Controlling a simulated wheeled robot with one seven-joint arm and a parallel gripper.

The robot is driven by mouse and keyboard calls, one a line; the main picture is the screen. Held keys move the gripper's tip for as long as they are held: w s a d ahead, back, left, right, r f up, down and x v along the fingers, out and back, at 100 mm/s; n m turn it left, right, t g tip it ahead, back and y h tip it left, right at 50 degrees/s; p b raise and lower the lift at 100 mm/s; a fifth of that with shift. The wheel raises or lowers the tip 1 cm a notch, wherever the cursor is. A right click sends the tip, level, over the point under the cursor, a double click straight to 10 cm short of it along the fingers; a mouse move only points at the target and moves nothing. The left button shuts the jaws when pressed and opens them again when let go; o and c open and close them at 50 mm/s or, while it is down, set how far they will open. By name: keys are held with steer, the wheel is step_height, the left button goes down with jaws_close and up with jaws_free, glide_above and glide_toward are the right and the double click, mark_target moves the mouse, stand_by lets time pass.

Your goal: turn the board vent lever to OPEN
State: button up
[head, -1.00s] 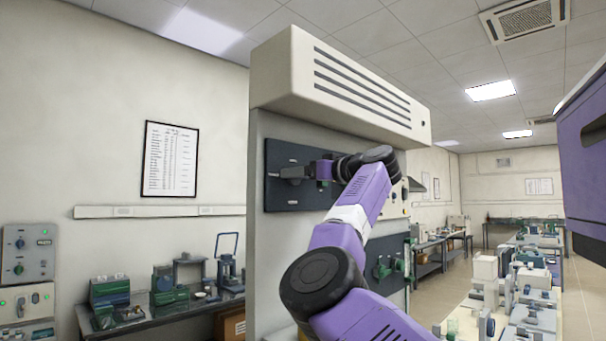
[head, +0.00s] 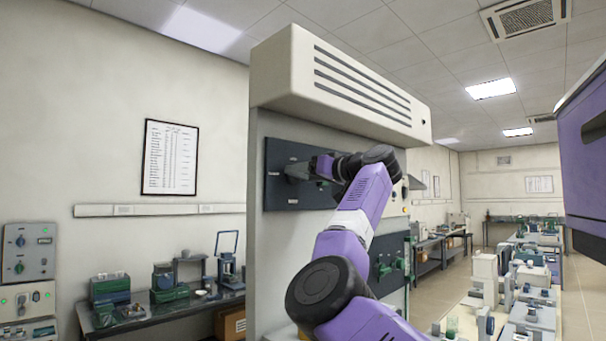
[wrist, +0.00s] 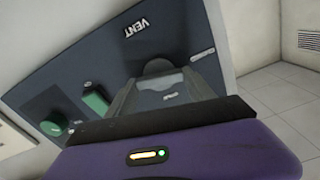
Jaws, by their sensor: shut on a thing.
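The dark vent board (head: 283,196) is fixed upright on the side of a tall grey cabinet. In the wrist view, the board carries a white VENT label (wrist: 136,25) and smaller labels (wrist: 202,55). My gripper (head: 302,170) is at the board, shut on the grey vent lever (wrist: 158,68). The lever's rounded hub shows beyond my fingers; its handle is mostly hidden between them. In the head view the lever is small and partly covered by my gripper, so its exact angle and the label it points to cannot be read.
A lower panel with green handles (head: 385,268) is below, behind my arm. A slotted cream hood (head: 345,85) overhangs the board. A bench with apparatus (head: 160,315) stands at left.

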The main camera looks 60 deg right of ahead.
steer(key=shift+s+d+f+m+p, duration=0.1)
steer(key=shift+m+p, duration=0.5)
steer(key=shift+m, duration=3.25)
steer(key=shift+d+f+m+p, duration=0.1)
steer(key=shift+m+p, duration=0.45)
steer(key=shift+m, duration=3.3)
steer(key=o, duration=1.4)
